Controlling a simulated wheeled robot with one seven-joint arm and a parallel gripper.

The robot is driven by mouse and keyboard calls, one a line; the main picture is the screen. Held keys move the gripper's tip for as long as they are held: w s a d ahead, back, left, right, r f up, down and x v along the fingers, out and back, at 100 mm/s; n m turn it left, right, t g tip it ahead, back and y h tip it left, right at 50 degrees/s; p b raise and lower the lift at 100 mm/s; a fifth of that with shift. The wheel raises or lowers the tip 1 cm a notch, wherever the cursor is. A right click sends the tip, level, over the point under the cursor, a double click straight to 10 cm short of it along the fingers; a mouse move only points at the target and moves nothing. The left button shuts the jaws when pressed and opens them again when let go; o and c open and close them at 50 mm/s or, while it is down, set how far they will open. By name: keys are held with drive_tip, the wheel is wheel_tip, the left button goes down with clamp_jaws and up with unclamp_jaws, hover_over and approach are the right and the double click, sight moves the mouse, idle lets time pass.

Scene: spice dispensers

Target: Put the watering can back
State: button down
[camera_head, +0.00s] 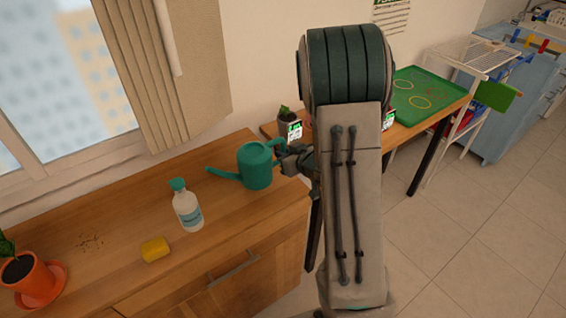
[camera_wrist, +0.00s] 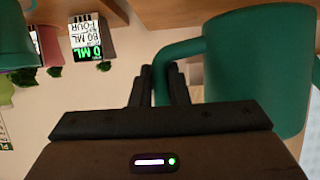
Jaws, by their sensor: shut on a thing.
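The teal watering can (camera_head: 256,166) is at the right end of the wooden cabinet top, upright, with its spout pointing left. I cannot tell whether its base touches the wood. My gripper (camera_head: 284,160) is at its right side, shut on the handle. In the wrist view, the can (camera_wrist: 262,70) fills the right side and its handle (camera_wrist: 172,52) passes between the dark fingers of my gripper (camera_wrist: 163,85). My arm hides part of the area behind it.
A white bottle (camera_head: 187,208), yellow sponge (camera_head: 155,249) and orange potted plant (camera_head: 38,284) stand on the cabinet (camera_head: 110,215). Dark crumbs lie near the plant. Behind my arm, a table holds a small plant, lit displays (camera_head: 294,131) and a green tray (camera_head: 425,94).

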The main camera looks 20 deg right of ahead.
drive_tip(key=shift+w+a+f, duration=0.1)
drive_tip(key=shift+w+f, duration=0.15)
drive_tip(key=shift+w, duration=0.1)
drive_tip(key=shift+f, duration=1.9)
drive_tip(key=shift+f, duration=0.1)
drive_tip(key=shift+f, duration=0.1)
drive_tip(key=c, duration=1.4)
unclamp_jaws()
